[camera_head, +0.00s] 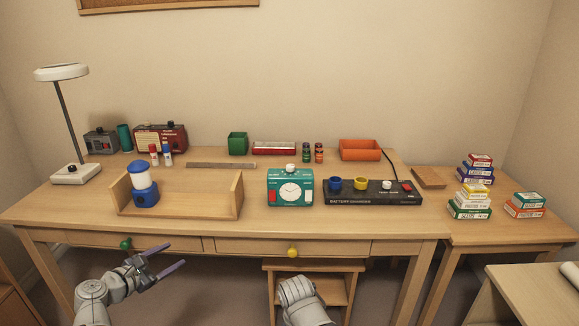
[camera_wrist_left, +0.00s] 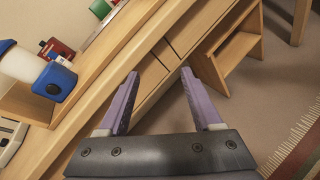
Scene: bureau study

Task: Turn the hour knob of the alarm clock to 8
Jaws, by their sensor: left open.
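The alarm clock (camera_head: 290,188) is a teal box with a white round dial, standing on the desk right of the middle in the head view. My left gripper (camera_head: 160,262) is open and empty, in front of the desk's left drawer and well left of and below the clock. Its two purple fingers (camera_wrist_left: 158,88) show spread in the left wrist view, where the clock is not seen. A grey arm part of mine (camera_head: 302,302) shows below the clock; the right gripper's fingers are not seen.
A wooden tray with a blue lantern (camera_head: 143,186) stands left of the clock; a black battery charger (camera_head: 372,192) stands close on its right. The desk strip before the clock is clear.

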